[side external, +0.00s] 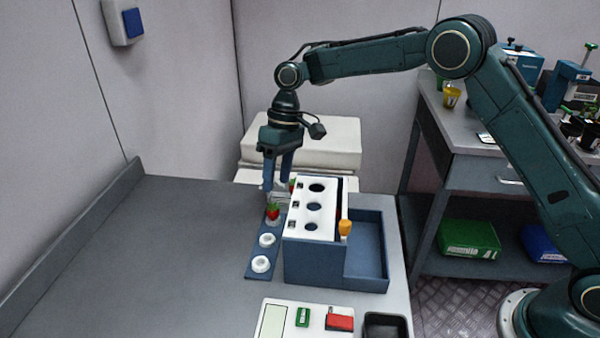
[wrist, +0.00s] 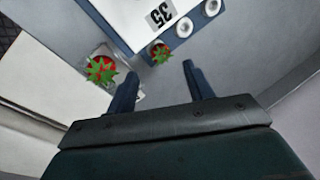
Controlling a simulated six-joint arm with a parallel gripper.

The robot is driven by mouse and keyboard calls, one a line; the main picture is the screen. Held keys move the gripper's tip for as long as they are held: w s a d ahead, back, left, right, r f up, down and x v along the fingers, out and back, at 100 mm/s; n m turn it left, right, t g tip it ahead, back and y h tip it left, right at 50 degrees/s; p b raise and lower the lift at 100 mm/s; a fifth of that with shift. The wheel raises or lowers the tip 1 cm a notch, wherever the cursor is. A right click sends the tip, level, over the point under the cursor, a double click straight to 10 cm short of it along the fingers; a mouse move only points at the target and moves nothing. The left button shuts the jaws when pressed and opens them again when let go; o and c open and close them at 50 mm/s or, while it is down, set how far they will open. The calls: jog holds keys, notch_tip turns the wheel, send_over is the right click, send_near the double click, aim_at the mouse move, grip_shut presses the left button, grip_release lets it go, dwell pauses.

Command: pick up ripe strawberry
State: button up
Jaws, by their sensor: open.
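A red strawberry with green leaves (side external: 273,211) sits at the far end of a dark blue strip (side external: 254,258) beside the rack. It also shows in the wrist view (wrist: 160,53), just beyond the gap between my fingertips. A second red strawberry with green leaves (wrist: 101,70) shows to its left; part of it shows behind the rack in the side view (side external: 292,184). My gripper (side external: 277,188) points down, open and empty, just above the strip's strawberry. In the wrist view my open fingers (wrist: 160,69) lie either side of that berry's line, apart from it.
A white-topped blue rack (side external: 294,258) with round holes stands right of the strip. White ring cups (side external: 262,264) sit on the strip. An orange-topped item (side external: 345,228) is at the rack's right. Buttons and a black tray (side external: 387,325) lie in front. The table's left is clear.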

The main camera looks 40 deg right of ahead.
aim_at(274, 206)
jog(key=shift+x, duration=3.6)
jog(key=c, duration=0.6)
